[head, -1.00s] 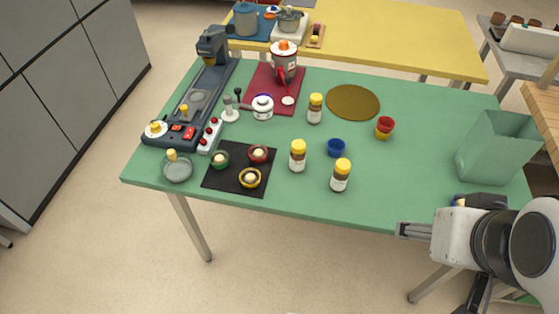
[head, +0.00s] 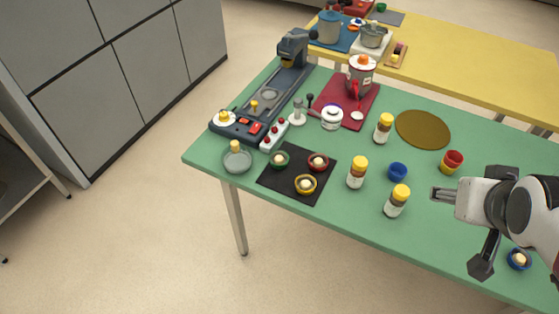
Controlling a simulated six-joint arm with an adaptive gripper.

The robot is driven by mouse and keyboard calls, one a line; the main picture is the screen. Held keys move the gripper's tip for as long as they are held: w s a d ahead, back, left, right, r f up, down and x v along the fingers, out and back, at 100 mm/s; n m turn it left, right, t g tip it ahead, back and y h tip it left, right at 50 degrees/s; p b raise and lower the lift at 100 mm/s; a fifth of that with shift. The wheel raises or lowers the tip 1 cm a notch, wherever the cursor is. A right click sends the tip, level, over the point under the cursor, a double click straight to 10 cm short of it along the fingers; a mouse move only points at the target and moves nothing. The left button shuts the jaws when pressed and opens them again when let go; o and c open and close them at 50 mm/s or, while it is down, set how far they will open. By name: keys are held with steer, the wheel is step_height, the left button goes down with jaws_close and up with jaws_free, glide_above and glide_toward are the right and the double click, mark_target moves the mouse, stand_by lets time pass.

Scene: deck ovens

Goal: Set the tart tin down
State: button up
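A blue tart tin (head: 519,260) with a pale filling sits at the right of the green table, near its front edge. Three similar tins, a green one (head: 279,160), a red one (head: 318,162) and a yellow one (head: 305,184), rest on a black mat (head: 284,188) at the front left.
Yellow-capped jars (head: 357,172), a blue cup (head: 397,172) and a red-and-yellow cup (head: 452,162) stand left of and behind my gripper. A round brown mat (head: 423,129) lies further back. A glass bowl (head: 237,161) sits at the left corner. The table's front right has free room.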

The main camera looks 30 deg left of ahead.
steer(key=w+a+f+n+y, duration=0.2)
steer(key=w+a+f, duration=0.2)
steer(key=w+a, duration=0.4)
steer(key=n+y, duration=0.6)
steer(key=y, duration=0.2)
glide_toward(275, 157)
steer(key=shift+s+d+r+g, duration=0.15)
steer(key=shift+d+r+g, duration=0.15)
steer(key=shift+d+r, duration=0.4)
steer(key=shift+d+f, duration=0.15)
steer(key=shift+x, duration=1.35)
steer(key=shift+x, duration=2.55)
